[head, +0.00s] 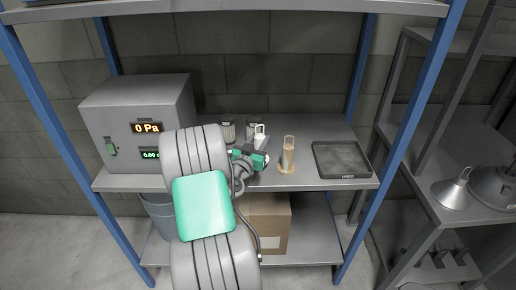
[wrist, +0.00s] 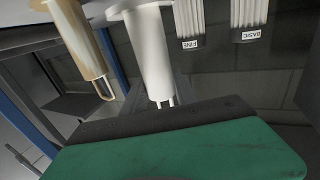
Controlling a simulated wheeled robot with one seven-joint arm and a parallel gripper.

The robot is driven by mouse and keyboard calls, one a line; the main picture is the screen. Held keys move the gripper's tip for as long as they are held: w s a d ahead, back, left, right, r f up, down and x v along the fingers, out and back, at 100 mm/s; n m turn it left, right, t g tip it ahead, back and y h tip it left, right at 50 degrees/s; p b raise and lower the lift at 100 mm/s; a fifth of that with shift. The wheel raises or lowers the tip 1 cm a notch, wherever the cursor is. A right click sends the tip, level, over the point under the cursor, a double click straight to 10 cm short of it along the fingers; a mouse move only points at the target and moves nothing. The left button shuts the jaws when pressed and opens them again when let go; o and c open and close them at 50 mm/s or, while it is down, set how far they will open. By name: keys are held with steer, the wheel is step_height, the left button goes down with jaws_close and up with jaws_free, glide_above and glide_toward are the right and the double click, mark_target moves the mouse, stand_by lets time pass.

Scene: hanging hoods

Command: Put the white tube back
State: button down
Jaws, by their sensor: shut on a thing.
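The white tube (wrist: 152,50) hangs across the middle of the wrist view, its wide flange near the top edge. Two thin prongs at its other end run in behind the dark edge of my gripper (wrist: 164,108). In the head view the white tube (head: 260,132) shows just behind my gripper (head: 257,150), above the shelf board. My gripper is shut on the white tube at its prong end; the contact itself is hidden. A tan tube (head: 288,156) with a loop handle stands upright on a round base to the right, apart from my gripper. Whether the white tube touches the shelf cannot be told.
Two ribbed canisters, marked FINE (wrist: 190,20) and BASIC (wrist: 249,18), stand behind. A grey box with displays (head: 135,125) is at left, an empty dark tray (head: 342,174) at right. A blue post (head: 405,140) bounds the right side. A cardboard box (head: 270,222) sits below.

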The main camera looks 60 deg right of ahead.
mark_target(258, 147)
steer(key=f, duration=0.2)
steer(key=f+p, duration=0.1)
steer(key=shift+w+d+f, duration=0.15)
steer(key=shift+w+f, duration=0.1)
steer(key=shift+f, duration=0.05)
steer(key=shift+f+b, duration=0.2)
steer(key=shift+b, duration=0.15)
steer(key=c, duration=0.9)
jaws_free()
steer(key=shift+c, duration=0.2)
steer(key=shift+r, duration=0.15)
